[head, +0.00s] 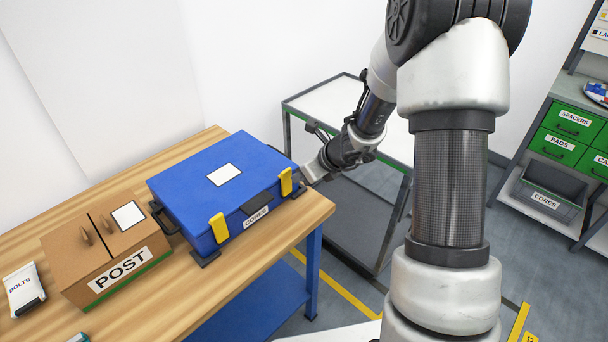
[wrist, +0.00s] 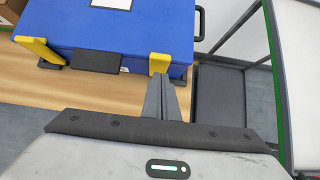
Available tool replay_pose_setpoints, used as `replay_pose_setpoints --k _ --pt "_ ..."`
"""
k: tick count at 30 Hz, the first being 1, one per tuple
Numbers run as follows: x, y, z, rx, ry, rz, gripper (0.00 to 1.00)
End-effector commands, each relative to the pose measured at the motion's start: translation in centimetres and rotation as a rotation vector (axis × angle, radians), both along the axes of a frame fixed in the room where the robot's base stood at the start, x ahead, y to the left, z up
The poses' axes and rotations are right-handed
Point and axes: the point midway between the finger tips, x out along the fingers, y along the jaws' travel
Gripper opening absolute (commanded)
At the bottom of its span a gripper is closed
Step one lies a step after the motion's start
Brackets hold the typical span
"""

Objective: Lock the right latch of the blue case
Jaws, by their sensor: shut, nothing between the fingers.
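The blue case (head: 190,185) lies closed on the wooden table, with a white label on its lid. Its right latch (head: 286,182) is yellow, on the front face near the right corner. The left latch (head: 219,228) is also yellow. In the wrist view the right latch (wrist: 160,61) shows just beyond my fingertips, and the left latch (wrist: 38,50) is at the upper left. My gripper (head: 306,174) is shut and empty, right beside the right latch. In the wrist view my gripper (wrist: 161,77) overlaps the latch's lower edge; I cannot tell whether it touches.
A brown POST box (head: 75,245) stands left of the case, with a BOLTS packet (head: 22,290) farther left. A grey cart (head: 325,98) stands behind and right of the table. Green drawers (head: 560,140) are at the far right. Bare table lies before the case.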

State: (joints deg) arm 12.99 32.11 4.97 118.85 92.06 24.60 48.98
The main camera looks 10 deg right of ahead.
Motion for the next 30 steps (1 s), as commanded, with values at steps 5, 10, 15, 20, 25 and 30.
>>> replay_pose_setpoints --k 5,10,15,20,25,30 --pt "0.0 0.0 0.2 0.001 -0.001 0.000 0.00" --pt "0.0 0.0 1.0 0.001 -0.002 0.001 0.00" --pt "0.0 0.0 1.7 0.001 -0.002 0.001 0.00" --pt "0.0 0.0 1.6 0.001 -0.001 0.000 0.00" --pt "0.0 0.0 1.6 0.001 -0.001 0.000 0.00" --pt "-0.1 -0.6 1.6 0.001 -0.001 0.000 0.00"
